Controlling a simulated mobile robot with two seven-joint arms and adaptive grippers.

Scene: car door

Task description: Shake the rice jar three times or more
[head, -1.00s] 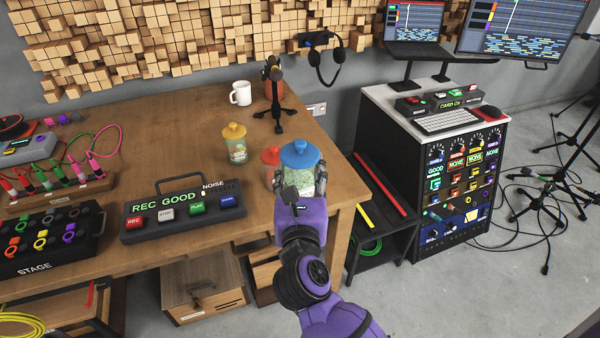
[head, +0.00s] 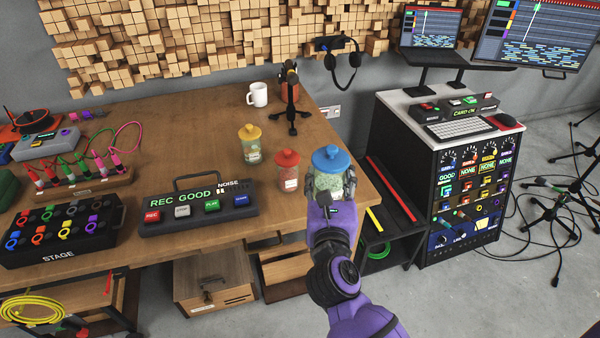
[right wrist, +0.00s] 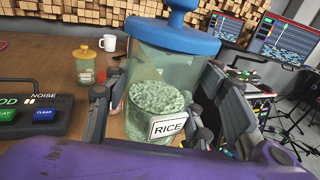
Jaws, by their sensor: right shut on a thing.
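The rice jar (head: 330,176) is clear with a blue lid and pale green grains inside. In the right wrist view the jar (right wrist: 165,70) shows a label reading RICE, and the grains lie slanted in it. My right gripper (head: 328,190) is shut on the jar near the table's right front corner; its fingers (right wrist: 170,105) stand on both sides of the jar in the right wrist view. I cannot tell whether the jar touches the table. My left gripper is in neither view.
A red-lidded jar (head: 287,170) and a yellow-lidded jar (head: 250,144) stand left of the rice jar. A recorder box (head: 200,208) reads REC GOOD, with a NOISE meter. A microphone stand (head: 291,110) and white mug (head: 258,94) are behind. A rack (head: 447,150) stands right.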

